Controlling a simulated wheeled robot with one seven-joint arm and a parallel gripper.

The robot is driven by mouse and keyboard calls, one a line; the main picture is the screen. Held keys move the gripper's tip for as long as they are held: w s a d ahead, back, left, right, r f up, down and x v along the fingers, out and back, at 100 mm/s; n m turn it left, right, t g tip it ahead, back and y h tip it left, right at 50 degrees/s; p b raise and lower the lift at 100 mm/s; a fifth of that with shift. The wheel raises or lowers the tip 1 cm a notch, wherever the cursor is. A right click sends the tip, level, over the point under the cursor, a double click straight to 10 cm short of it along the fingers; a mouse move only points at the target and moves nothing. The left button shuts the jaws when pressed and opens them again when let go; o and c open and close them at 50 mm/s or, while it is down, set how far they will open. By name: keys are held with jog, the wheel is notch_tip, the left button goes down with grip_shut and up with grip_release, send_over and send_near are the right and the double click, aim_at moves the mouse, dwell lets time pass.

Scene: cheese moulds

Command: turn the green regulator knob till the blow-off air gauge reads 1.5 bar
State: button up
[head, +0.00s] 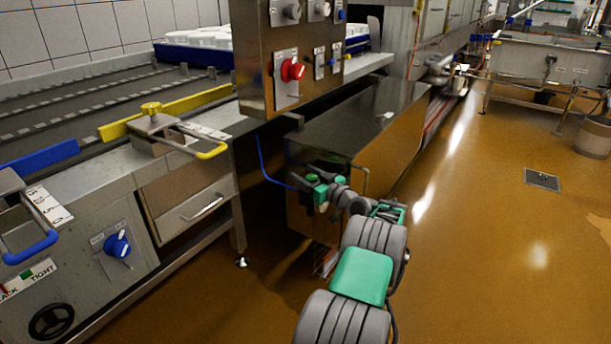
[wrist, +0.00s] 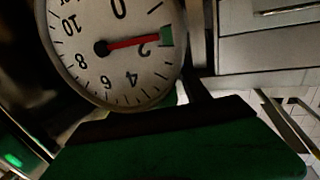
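The gauge (wrist: 112,75) fills the upper left of the wrist view, turned on its side. Its pale face is numbered 0 to 10. The red needle (wrist: 130,43) points just on the 0 side of the 2, at a green mark (wrist: 167,37) on the rim. My gripper (head: 318,190) is at the front of the steel cabinet under the control panel, among small green parts. I cannot clearly separate the green knob from my gripper there. A large dark green block (wrist: 180,150) with a black edge crosses the bottom of the wrist view. The fingertips and their grip are not clear.
The steel cabinet (head: 365,125) stands beside the conveyor bench. A control panel (head: 290,60) with a red knob (head: 292,70) hangs above and left of my gripper. A blue hose (head: 265,165) runs to the cabinet front. The floor (head: 480,240) at the right is open.

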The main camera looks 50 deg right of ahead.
aim_at(316, 180)
jog(key=shift+s+r, duration=0.1)
jog(key=shift+s, duration=0.35)
jog(key=s+p, duration=0.1)
jog(key=s, duration=0.1)
jog(key=s+p, duration=0.1)
jog(key=s, duration=0.1)
jog(key=s+a, duration=0.1)
jog(key=s, duration=0.1)
jog(key=shift+p, duration=0.4)
jog(key=shift+s+a, duration=0.15)
jog(key=shift+s, duration=0.3)
